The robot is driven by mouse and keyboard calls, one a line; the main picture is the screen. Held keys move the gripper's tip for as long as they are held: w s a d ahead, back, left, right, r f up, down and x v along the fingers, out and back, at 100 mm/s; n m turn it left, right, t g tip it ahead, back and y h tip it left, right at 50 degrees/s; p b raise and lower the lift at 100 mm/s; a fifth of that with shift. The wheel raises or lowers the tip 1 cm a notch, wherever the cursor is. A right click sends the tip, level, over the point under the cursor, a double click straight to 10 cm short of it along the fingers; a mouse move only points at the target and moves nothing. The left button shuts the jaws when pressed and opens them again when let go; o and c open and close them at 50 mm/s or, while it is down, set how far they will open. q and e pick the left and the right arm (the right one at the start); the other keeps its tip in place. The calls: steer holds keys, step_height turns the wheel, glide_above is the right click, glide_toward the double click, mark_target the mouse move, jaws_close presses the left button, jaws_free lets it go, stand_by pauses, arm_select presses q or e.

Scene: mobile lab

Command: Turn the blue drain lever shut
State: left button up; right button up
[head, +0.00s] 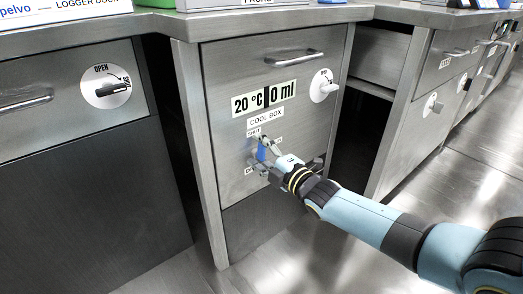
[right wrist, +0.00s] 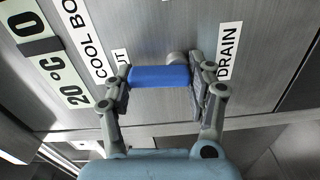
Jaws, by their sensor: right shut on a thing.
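The blue drain lever (head: 262,151) is on the front of the cool box cabinet, below the COOL BOX label. It stands roughly upright in the head view, just under the SHUT label (head: 254,132). My right gripper (right wrist: 160,80) is shut on the blue lever (right wrist: 160,77), with one finger at each end of it. In the right wrist view the lever spans from the partly hidden SHUT label to near the DRAIN label (right wrist: 229,52). A round grey hub (right wrist: 178,58) shows behind it. My left gripper is not in view.
Neighbouring cabinets stand left and right. The floor (head: 285,255) in front is clear.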

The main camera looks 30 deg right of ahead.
steer(key=shift+n, duration=0.5)
steer(key=shift+a, duration=0.1)
steer(key=o, duration=1.1)
steer(key=shift+o, duration=0.2)
steer(key=shift+s, duration=0.1)
steer(key=s+d, duration=0.1)
steer(key=s, duration=1.1)
